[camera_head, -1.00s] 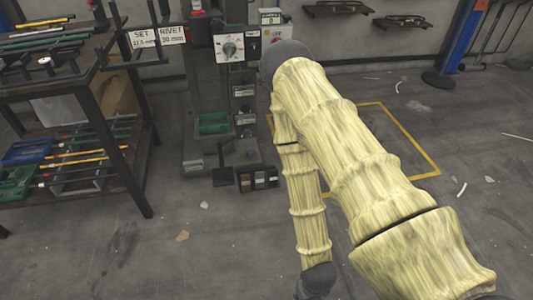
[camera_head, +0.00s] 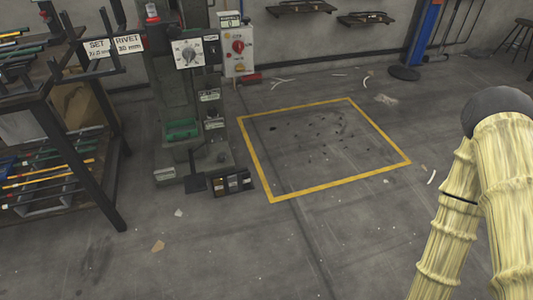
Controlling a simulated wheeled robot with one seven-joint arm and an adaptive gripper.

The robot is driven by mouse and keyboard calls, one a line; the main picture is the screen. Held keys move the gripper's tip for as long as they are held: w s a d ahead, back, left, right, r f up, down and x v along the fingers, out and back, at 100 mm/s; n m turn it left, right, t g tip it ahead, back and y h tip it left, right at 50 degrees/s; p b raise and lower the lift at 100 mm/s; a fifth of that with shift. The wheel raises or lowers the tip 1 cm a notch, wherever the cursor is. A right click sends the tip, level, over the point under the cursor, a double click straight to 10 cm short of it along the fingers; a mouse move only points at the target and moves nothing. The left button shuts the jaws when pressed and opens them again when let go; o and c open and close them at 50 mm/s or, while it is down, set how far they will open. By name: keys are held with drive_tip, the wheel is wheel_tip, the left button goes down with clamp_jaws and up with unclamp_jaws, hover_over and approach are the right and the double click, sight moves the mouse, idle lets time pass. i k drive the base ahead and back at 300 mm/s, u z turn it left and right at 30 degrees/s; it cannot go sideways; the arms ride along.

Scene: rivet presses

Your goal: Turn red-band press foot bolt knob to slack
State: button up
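A dark green-grey rivet press (camera_head: 165,90) stands at the left of centre, beside the rack. A small red part (camera_head: 152,14) shows near its top; I cannot tell if it is the red band. A white plate with a round grey knob (camera_head: 190,54) is on its upper front. Near the press foot (camera_head: 195,165) I cannot make out a foot bolt knob or its setting. My arm shows at the right edge in a pale yellow ribbed sleeve, well apart from the press. My gripper is not in view.
A box with a red knob (camera_head: 238,46) stands right of the press. A small bin with compartments (camera_head: 233,182) sits on the floor by its foot. A rack (camera_head: 85,150) with rods fills the left. The yellow floor outline (camera_head: 330,180) holds only small debris.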

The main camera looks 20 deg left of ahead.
sight(222, 155)
drive_tip(key=z, duration=0.1)
drive_tip(key=i, duration=1.2)
drive_tip(key=u, duration=2.4)
